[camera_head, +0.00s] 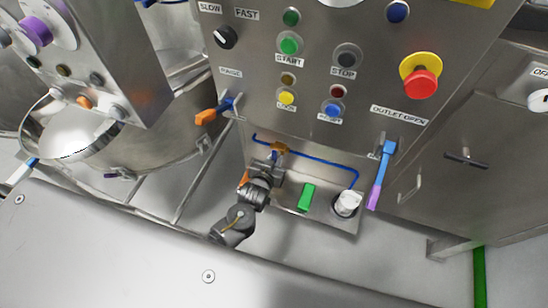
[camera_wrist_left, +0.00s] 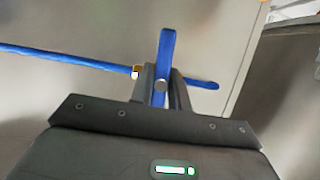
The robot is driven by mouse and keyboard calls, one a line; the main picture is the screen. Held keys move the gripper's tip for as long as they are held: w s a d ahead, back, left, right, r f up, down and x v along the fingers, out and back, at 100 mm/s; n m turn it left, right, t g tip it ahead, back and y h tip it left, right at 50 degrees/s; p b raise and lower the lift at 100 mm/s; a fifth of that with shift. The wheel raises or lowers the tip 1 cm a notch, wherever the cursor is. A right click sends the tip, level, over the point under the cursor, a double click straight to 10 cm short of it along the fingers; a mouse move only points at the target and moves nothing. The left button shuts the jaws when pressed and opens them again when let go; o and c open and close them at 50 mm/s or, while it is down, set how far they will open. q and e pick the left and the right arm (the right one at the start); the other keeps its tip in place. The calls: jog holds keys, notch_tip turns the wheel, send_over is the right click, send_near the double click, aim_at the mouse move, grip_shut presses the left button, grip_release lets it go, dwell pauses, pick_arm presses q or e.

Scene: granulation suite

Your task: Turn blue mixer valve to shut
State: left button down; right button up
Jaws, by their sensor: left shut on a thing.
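The blue valve handle (camera_wrist_left: 167,45) stands upright in the left wrist view, crossing the blue pipe (camera_wrist_left: 70,57) at roughly a right angle. My left gripper (camera_wrist_left: 161,90) is shut on this handle, with one dark finger on each side. A brass fitting (camera_wrist_left: 137,72) sits on the pipe just left of the fingers. In the head view my left gripper (camera_head: 270,172) is at the panel just below the brass valve body (camera_head: 280,148); it hides most of the handle there. My right gripper is in neither view.
A lever with an orange grip (camera_head: 206,117) projects to the left of the gripper. A blue lever with a purple end (camera_head: 382,172) hangs at the right, under the outlet label. A green block (camera_head: 306,197) and a white-capped part (camera_head: 347,204) are close on the gripper's right.

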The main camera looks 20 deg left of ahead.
pick_arm(q)
jog(key=shift+f, duration=0.1)
dwell(0.3)
jog(key=c, duration=1.3)
grip_release()
jog(key=v, duration=1.1)
jog(key=shift+d, duration=0.15)
jog(key=shift+w+d, duration=0.1)
